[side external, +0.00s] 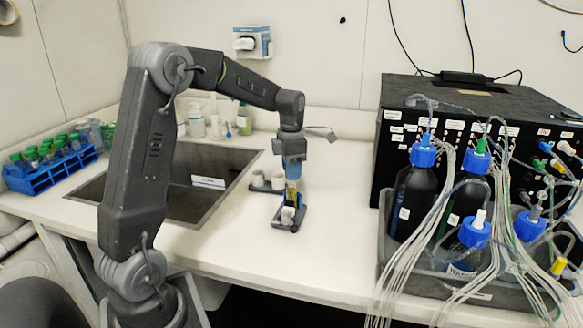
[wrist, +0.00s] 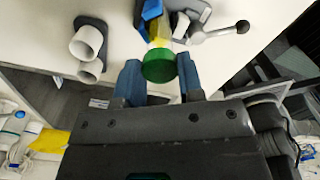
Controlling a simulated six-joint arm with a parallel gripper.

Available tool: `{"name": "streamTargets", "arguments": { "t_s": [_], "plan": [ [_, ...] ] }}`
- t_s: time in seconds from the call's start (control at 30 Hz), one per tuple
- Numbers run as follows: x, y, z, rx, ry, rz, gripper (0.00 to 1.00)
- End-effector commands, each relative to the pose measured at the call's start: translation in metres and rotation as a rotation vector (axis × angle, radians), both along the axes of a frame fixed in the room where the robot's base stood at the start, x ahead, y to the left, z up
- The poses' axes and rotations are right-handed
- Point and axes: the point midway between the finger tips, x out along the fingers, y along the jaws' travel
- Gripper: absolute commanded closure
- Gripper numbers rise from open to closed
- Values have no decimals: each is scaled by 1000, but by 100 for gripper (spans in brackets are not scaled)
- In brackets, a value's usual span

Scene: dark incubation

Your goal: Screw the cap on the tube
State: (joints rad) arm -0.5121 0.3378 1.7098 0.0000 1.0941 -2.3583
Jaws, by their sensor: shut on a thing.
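My gripper (side external: 292,174) points down over the white bench, right of the sink. In the wrist view its blue fingers (wrist: 158,78) stand on either side of a green cap (wrist: 159,66) and are shut on it. A clear tube with yellowish contents (wrist: 159,43) shows just beyond the cap, in line with it. Whether the cap's thread is engaged is hidden. In the side view the cap is hidden by the fingers.
Two white cups (wrist: 88,42) stand beside the holder. A metal lever (wrist: 222,31) sticks out from the holder. The sink (side external: 228,165) and a blue rack (side external: 50,172) of green-capped tubes are left. A black box (side external: 480,95) and tubed bottles (side external: 412,200) stand right.

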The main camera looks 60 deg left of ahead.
Motion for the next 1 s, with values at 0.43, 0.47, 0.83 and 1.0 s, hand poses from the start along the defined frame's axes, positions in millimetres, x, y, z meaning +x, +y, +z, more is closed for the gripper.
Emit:
{"name": "streamTargets", "arguments": {
  "t_s": [0.43,0.47,0.83,1.0],
  "plan": [
    [0,0,-1,0,0,0,84],
    [0,0,-2,0,0,0,84],
    [0,0,-2,0,0,0,39],
    [0,0,-2,0,0,0,35]
  ]
}}
